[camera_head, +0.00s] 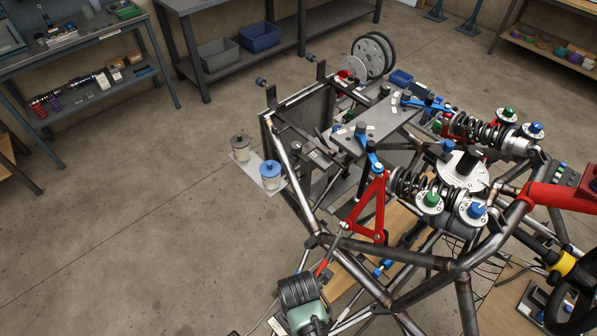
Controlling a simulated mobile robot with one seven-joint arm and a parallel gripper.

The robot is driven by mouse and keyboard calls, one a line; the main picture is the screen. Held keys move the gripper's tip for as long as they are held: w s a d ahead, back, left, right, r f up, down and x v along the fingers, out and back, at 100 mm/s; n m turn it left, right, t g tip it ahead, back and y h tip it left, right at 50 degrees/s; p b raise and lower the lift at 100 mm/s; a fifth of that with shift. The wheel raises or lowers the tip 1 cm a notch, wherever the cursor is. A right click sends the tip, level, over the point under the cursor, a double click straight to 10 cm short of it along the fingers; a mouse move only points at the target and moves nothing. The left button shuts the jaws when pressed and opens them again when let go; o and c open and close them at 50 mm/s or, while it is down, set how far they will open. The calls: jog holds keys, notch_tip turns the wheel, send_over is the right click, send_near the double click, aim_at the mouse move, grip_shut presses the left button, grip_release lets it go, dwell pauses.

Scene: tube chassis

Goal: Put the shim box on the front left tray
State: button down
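I cannot pick out the shim box for certain. Small brown boxes (116,75) sit on the lower shelf of the bench at the upper left, too small to identify. A flat pale tray-like plate (280,187) juts from the left side of the tube chassis (283,140). It bears a grey-lidded jar (240,148) and a blue-lidded jar (270,176). I cannot tell whether this plate is the front left tray. A grey flat panel (377,119) lies across the chassis top.
The chassis fills the middle and right, with coil-over shocks (482,130) and a red triangular arm (369,212) on it. Grey and blue bins (260,37) stand on a low shelf at the back. The concrete floor (130,230) left of the chassis is clear.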

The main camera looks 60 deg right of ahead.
jog(key=shift+f, duration=0.35)
jog(key=shift+f, duration=0.1)
jog(key=c, duration=0.6)
grip_release()
